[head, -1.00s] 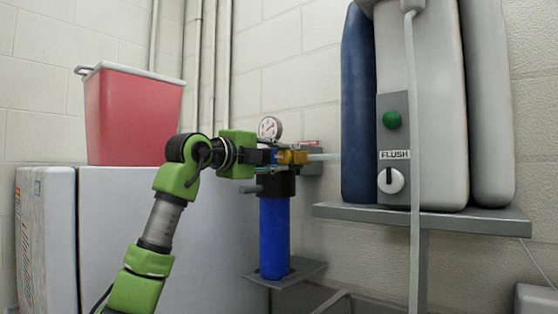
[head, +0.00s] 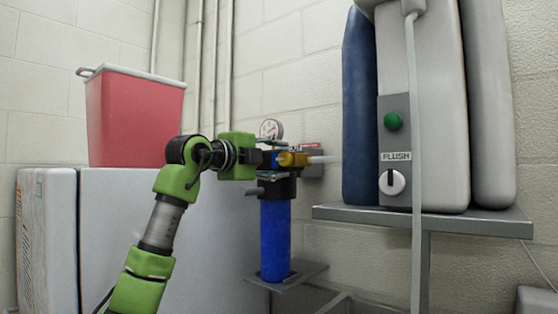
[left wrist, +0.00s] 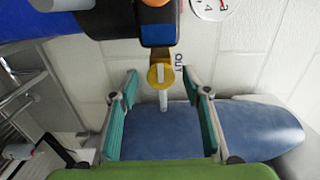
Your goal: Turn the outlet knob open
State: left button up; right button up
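The yellow outlet knob (head: 293,159) is on the right of the dark head of the blue filter canister (head: 275,238), by a small OUT label. In the left wrist view the knob (left wrist: 160,75) lies between the fingertips, with a pale tube leading from it. My left gripper (head: 271,160) is at the filter head, just left of the knob. In the wrist view the left gripper's teal fingers (left wrist: 160,74) are spread wide, with a gap on both sides of the knob. My right gripper is in neither view.
A pressure gauge (head: 270,129) sits above the filter head. At right, a grey shelf (head: 440,219) carries a dispenser with a FLUSH knob (head: 391,182) and green button (head: 392,121). At left, a red bin (head: 133,118) stands on a grey cabinet (head: 160,220). A hose (head: 413,120) hangs in front.

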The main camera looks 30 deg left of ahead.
pick_arm(q)
jog(key=s+a, duration=0.1)
jog(key=s, duration=1.1)
dwell(0.4)
